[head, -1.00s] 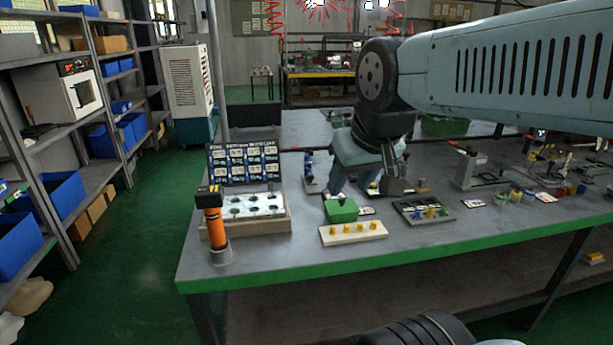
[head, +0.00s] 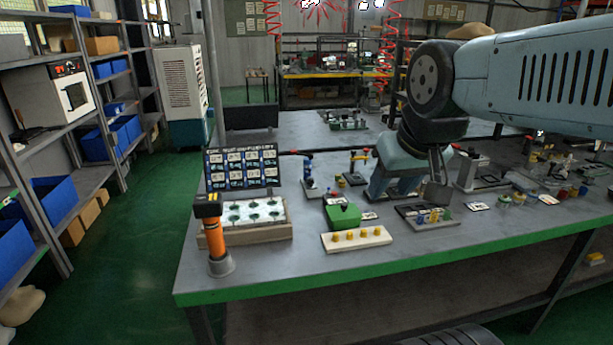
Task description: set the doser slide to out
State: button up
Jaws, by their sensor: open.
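I cannot tell for sure which fixture is the doser or where its slide stands. Candidates on the bench are a green block (head: 344,216) on a small base, a pale strip (head: 371,241) with several yellow pegs, and a dark tray (head: 444,223) with yellow and blue pieces. A blue upright fixture (head: 309,176) and a yellow-topped stand (head: 358,160) are behind them. My gripper (head: 409,193) is open and points down above the bench, behind the dark tray and right of the green block. It seems empty and hides part of the bench.
An orange and black tool (head: 215,237) stands upright in a grey holder at the bench's left front corner. Behind it are a pale tray (head: 262,213) and a label board (head: 241,168). A grey upright fixture (head: 472,170) and small cups crowd the right. The bench front is clear.

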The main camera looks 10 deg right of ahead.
aim_at(312, 185)
jog(key=z, duration=0.05)
jog(key=i, duration=1)
jog(key=u, duration=0.05)
